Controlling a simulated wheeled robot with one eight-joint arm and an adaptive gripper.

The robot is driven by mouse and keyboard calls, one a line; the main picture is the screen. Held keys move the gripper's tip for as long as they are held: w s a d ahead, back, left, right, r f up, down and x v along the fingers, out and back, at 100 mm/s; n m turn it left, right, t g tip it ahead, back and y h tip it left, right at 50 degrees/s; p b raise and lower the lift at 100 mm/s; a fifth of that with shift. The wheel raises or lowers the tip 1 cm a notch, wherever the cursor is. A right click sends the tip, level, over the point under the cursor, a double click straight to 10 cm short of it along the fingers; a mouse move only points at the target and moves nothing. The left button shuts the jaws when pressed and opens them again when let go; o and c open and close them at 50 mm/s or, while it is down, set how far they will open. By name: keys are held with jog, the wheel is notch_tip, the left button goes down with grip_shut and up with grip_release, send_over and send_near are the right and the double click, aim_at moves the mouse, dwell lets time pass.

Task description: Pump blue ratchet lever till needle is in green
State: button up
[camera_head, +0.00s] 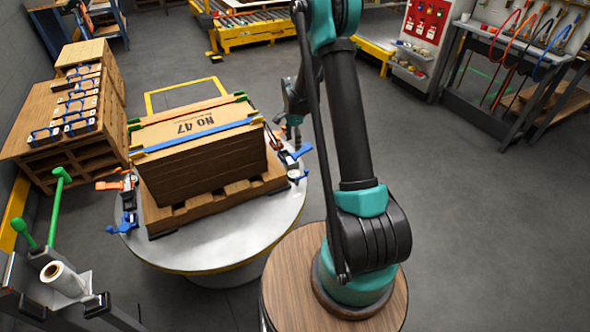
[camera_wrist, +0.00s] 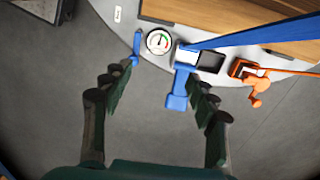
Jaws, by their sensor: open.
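The blue ratchet lever (camera_wrist: 178,92) shows in the wrist view, projecting from the round table's rim towards my gripper (camera_wrist: 160,74). My gripper is open and empty, with its fingers apart. The lever lies between the fingertips in the picture, nearer the right one; I cannot tell the depth between them. A round gauge (camera_wrist: 159,41) sits left of the ratchet, with green and red on its dial; the needle is too small to read surely. A blue strap (camera_wrist: 250,33) runs right from the ratchet. In the head view, blue ratchet parts (camera_head: 297,156) show at the table's right.
An orange ratchet (camera_wrist: 256,82) is close on the right, and a small blue handle (camera_wrist: 136,46) stands near the left finger. The round table (camera_head: 215,254) bears a pallet (camera_head: 220,196) with a strapped stack (camera_head: 205,168). Floor right of my arm is clear.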

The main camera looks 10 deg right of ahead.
jog(key=shift+o, duration=1.1)
jog(key=shift+s+a+f, duration=0.15)
jog(key=shift+f, duration=0.2)
jog(key=o, duration=0.6)
notch_tip(320, 180, down, 9)
jog(key=shift+f, duration=0.15)
notch_tip(320, 180, up, 10)
jog(key=s+d+r+n+t, duration=0.25)
jog(key=s+r+n, duration=0.45)
jog(key=s+r, duration=0.75)
jog(key=s+d+n+t, duration=0.1)
jog(key=s+n, duration=0.6)
jog(key=s, duration=1.2)
jog(key=shift+s+d+t, duration=0.35)
jog(key=shift+d, duration=0.5)
